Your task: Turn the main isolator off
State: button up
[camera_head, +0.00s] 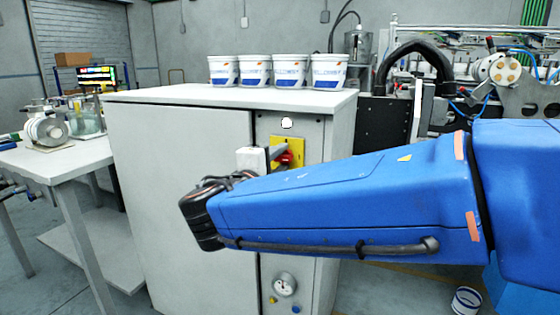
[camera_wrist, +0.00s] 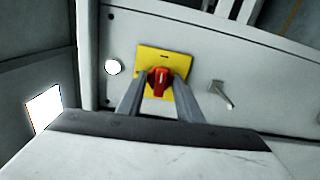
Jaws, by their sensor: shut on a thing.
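The main isolator is a red rotary handle on a yellow square plate (camera_head: 299,143), set in the upper part of the grey cabinet's narrow right-hand panel. In the wrist view the red handle (camera_wrist: 158,82) stands out from the yellow plate (camera_wrist: 150,54). My gripper (camera_wrist: 160,82) has one finger on each side of the handle and is shut on it. In the head view the gripper (camera_head: 283,152) reaches the handle from the left, and my blue arm hides the panel below. The handle's exact angle is hard to read.
A white round lamp (camera_head: 287,123) sits above the plate, and a gauge (camera_head: 285,285) is low on the panel. A silver lever or key (camera_wrist: 221,94) is beside the plate. Several white tubs (camera_head: 255,71) stand on the cabinet top. A white table (camera_head: 55,158) is at left.

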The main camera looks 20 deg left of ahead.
jog(key=n, duration=0.8)
jog(key=shift+n, duration=0.3)
jog(key=n, duration=0.4)
jog(key=shift+f, duration=0.1)
jog(key=shift+n, duration=2.3)
jog(key=o, duration=1.1)
